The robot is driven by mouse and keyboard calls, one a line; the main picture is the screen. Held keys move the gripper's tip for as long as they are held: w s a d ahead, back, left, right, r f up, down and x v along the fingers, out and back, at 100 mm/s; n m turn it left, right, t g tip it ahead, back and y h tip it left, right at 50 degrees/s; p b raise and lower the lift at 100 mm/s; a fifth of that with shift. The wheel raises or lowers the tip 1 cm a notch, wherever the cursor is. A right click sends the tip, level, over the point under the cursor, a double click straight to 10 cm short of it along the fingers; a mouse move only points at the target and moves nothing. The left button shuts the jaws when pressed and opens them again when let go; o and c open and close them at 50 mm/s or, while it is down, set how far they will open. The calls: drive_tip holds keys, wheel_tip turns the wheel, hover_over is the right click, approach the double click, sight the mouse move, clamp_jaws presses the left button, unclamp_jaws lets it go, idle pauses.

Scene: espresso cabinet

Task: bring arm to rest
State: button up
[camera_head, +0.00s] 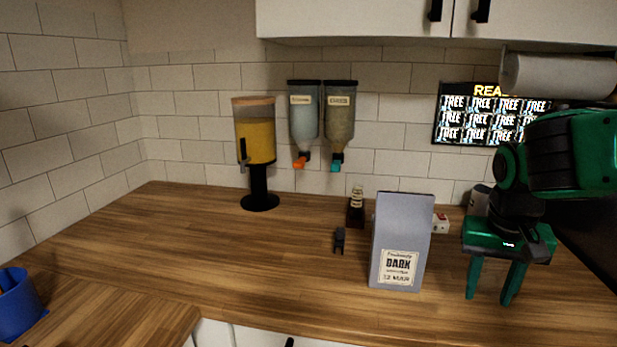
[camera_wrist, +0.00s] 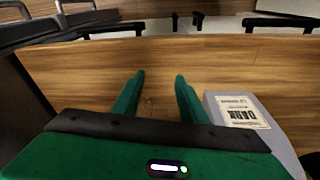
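My gripper (camera_head: 494,283) is at the right of the head view, above the wooden counter and to the right of a grey-blue bag with a "DARK" label (camera_head: 401,240). Its two green fingers are apart with nothing between them. In the wrist view my gripper (camera_wrist: 158,82) also shows open and empty, with bare counter beyond the fingertips. The bag (camera_wrist: 238,110) stands close by at the right in that view, and I see no clear contact with it.
The counter (camera_head: 200,260) is clear at the left and centre. A yellow-filled dispenser (camera_head: 257,140), two wall dispensers (camera_head: 322,115), a small dark figure (camera_head: 339,240) and a blue cup (camera_head: 17,305) surround it. A paper towel roll (camera_head: 560,76) hangs above my arm.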

drive_tip(key=s+d+f+m, duration=0.1)
drive_tip(key=s+d, duration=0.3)
drive_tip(key=s, duration=0.4)
drive_tip(key=s+d+f+g+y, duration=0.1)
drive_tip(key=s+d+f, duration=0.2)
drive_tip(key=s, duration=0.5)
drive_tip(key=shift+s+d+f+m+y, duration=0.25)
drive_tip(key=shift+d+f+m+y, duration=0.05)
drive_tip(key=shift+d+f+m, duration=0.1)
drive_tip(key=shift+w+f+g, duration=0.2)
drive_tip(key=shift+w+g, duration=0.1)
drive_tip(key=shift+w, duration=0.35)
